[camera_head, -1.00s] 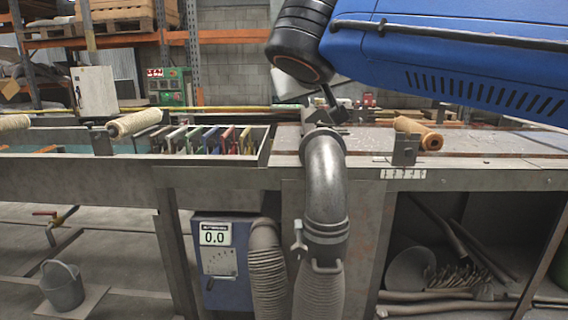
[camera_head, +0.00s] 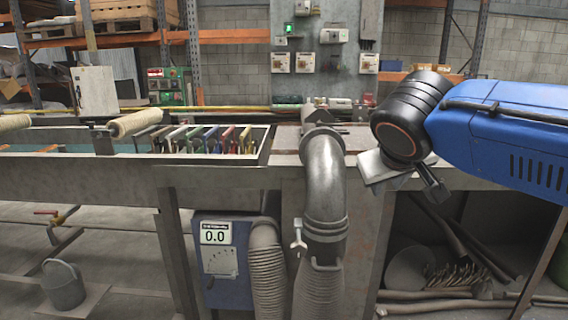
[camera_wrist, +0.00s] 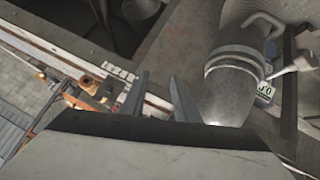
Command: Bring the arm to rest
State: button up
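My blue arm (camera_head: 500,130) with its black wrist joint (camera_head: 405,125) reaches in from the right in the head view. My gripper (camera_head: 432,187) hangs in front of the bench edge, to the right of the grey elbow pipe (camera_head: 325,175). In the wrist view my gripper (camera_wrist: 160,85) shows two separated fingers with nothing between them. The grey pipe, which also shows in the wrist view (camera_wrist: 235,80), is beside the right finger and apart from it.
A metal bench (camera_head: 220,178) spans the scene, with a trough of coloured frames (camera_head: 210,139) at left. A blue meter box (camera_head: 222,262) reads 0.0 beside a ribbed hose (camera_head: 267,270). Pipes and scrap lie on the shelf under the bench at right.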

jog(key=s+d+f+m+g+y, duration=0.1)
jog(key=s+d+f+g, duration=0.1)
jog(key=s+f, duration=0.6)
jog(key=s+d+f+g+y, duration=0.1)
jog(key=s+d+f+g, duration=0.1)
jog(key=s+d+f, duration=0.3)
jog(key=s+f, duration=0.4)
jog(key=f, duration=0.6)
jog(key=shift+m+y, duration=0.3)
jog(key=shift+m, duration=0.1)
jog(key=shift+d, duration=0.1)
jog(key=shift+c, duration=0.4)
